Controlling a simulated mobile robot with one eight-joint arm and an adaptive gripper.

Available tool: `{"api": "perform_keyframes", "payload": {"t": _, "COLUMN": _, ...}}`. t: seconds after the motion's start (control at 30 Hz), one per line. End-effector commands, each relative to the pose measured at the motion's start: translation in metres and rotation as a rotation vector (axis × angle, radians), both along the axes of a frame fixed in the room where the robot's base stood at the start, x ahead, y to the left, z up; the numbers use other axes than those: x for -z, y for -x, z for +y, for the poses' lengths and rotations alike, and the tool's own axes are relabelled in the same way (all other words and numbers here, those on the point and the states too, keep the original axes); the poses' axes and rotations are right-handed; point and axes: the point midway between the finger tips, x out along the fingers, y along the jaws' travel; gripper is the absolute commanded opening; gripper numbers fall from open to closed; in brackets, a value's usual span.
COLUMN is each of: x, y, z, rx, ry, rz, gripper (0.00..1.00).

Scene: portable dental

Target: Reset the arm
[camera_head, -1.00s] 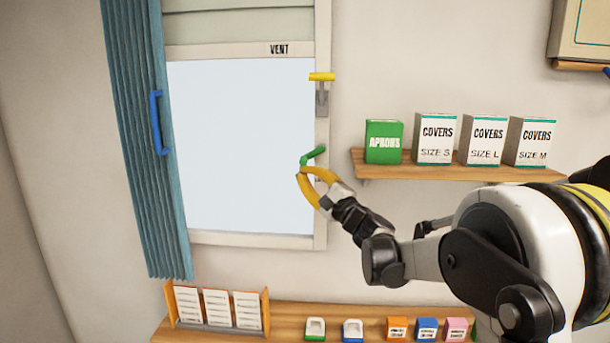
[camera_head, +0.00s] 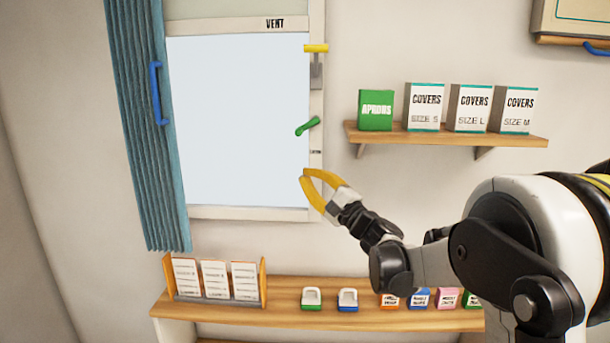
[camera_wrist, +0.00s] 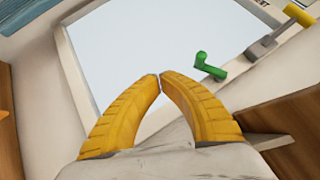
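My gripper (camera_head: 304,174) has two yellow curved fingers. In the wrist view its fingertips (camera_wrist: 160,76) meet, with nothing visible between them. In the head view it is in front of the window's lower right part, below the green handle (camera_head: 307,126) and apart from it. The green handle (camera_wrist: 208,67) also shows right of the fingertips in the wrist view. My arm comes in from the right, bent at several joints.
The window (camera_head: 238,125) has a yellow handle (camera_head: 316,48) on its frame and a teal curtain (camera_head: 146,130) at left. A wall shelf (camera_head: 445,136) holds a green box and cover boxes. A lower shelf (camera_head: 275,316) bears card holders and small boxes, some partly behind my arm.

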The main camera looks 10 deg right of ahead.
Motion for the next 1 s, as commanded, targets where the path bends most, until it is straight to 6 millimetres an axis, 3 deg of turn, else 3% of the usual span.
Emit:
{"api": "perform_keyframes", "payload": {"t": 0.27, "x": 0.0, "y": 0.003, "z": 0.003, "rx": -0.003, "ry": 0.014, "rz": 0.002, "gripper": 0.0}}
{"api": "perform_keyframes", "payload": {"t": 0.37, "x": 0.006, "y": 0.018, "z": 0.019, "rx": -0.02, "ry": 0.099, "rz": 0.013, "gripper": 0.0}}
{"api": "perform_keyframes", "payload": {"t": 0.43, "x": 0.017, "y": 0.04, "z": 0.038, "rx": -0.044, "ry": 0.219, "rz": 0.029, "gripper": 0.0}}
{"api": "perform_keyframes", "payload": {"t": 0.6, "x": 0.074, "y": 0.126, "z": 0.083, "rx": -0.126, "ry": 0.636, "rz": 0.09, "gripper": 0.0}}
{"api": "perform_keyframes", "payload": {"t": 0.7, "x": 0.121, "y": 0.183, "z": 0.09, "rx": -0.175, "ry": 0.898, "rz": 0.132, "gripper": 0.0}}
{"api": "perform_keyframes", "payload": {"t": 0.87, "x": 0.204, "y": 0.276, "z": 0.07, "rx": -0.242, "ry": 1.316, "rz": 0.205, "gripper": 0.0}}
{"api": "perform_keyframes", "payload": {"t": 1.0, "x": 0.266, "y": 0.343, "z": 0.03, "rx": -0.279, "ry": 1.64, "rz": 0.268, "gripper": 0.0}}
